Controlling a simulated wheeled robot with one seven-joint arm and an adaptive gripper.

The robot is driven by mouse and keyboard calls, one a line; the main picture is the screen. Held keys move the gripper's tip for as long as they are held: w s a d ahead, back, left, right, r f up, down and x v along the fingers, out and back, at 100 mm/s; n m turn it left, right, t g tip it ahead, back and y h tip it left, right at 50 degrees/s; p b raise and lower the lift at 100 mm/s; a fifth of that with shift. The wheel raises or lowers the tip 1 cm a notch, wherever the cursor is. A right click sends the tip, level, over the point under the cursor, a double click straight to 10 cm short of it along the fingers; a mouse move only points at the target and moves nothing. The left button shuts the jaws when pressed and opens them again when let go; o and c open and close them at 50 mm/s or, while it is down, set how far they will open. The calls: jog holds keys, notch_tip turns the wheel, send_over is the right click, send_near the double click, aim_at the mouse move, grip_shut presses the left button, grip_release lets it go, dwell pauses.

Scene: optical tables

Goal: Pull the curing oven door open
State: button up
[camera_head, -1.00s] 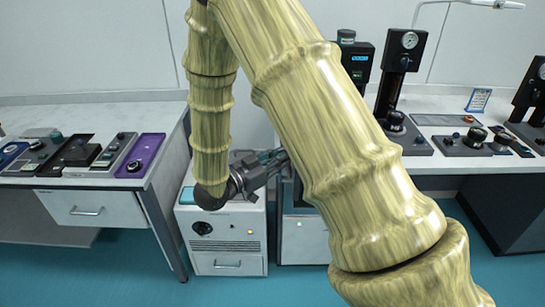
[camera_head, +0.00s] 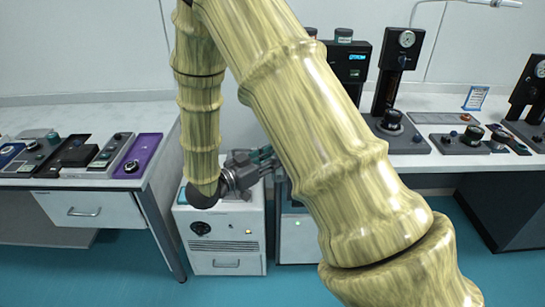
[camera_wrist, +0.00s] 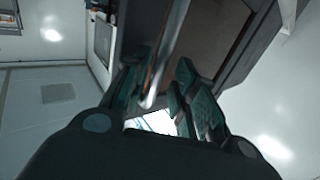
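My gripper (camera_head: 268,160) is in the middle of the head view, above the gap between two white units, partly hidden by my arm. In the wrist view, its two teal-padded fingers (camera_wrist: 158,88) are apart. A thin metal bar, seemingly the oven door handle (camera_wrist: 160,68), runs between them, closer to the left finger; contact cannot be made out. Beyond it is a brown panel in a dark frame, seemingly the curing oven door (camera_wrist: 215,35). In the head view, the likely oven, a white-fronted unit (camera_head: 297,240) with a green light, is largely hidden behind my arm.
A white unit (camera_head: 222,232) with a dial and orange light stands left of the green-lit one. A left table (camera_head: 50,185) carries several devices and a purple tray (camera_head: 150,148). A right bench (camera_head: 440,165) holds gauge stands (camera_head: 403,75). The blue floor (camera_head: 390,245) in front is clear.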

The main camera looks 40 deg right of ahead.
jog(key=shift+r, duration=0.1)
dwell(0.3)
jog(key=a, duration=1.2)
jog(key=shift+s, duration=0.4)
notch_tip(320, 180, down, 26)
jog(key=s+n+t+y, duration=0.2)
jog(key=n+t+y, duration=0.4)
jog(key=n+y, duration=0.45)
jog(key=s+a+f+n+g+y, duration=0.2)
jog(key=s+f, duration=0.2)
jog(key=s, duration=0.5)
jog(key=s+a+f+n+g+y, duration=0.2)
jog(key=s+f, duration=0.3)
jog(key=s, duration=0.4)
jog(key=s+a+f+n+g+y, duration=0.2)
jog(key=s+f, duration=0.3)
jog(key=s, duration=0.4)
jog(key=shift+s+a+f+g+y, duration=0.15)
jog(key=shift+a+f+g+y, duration=0.25)
jog(key=shift+y, duration=0.45)
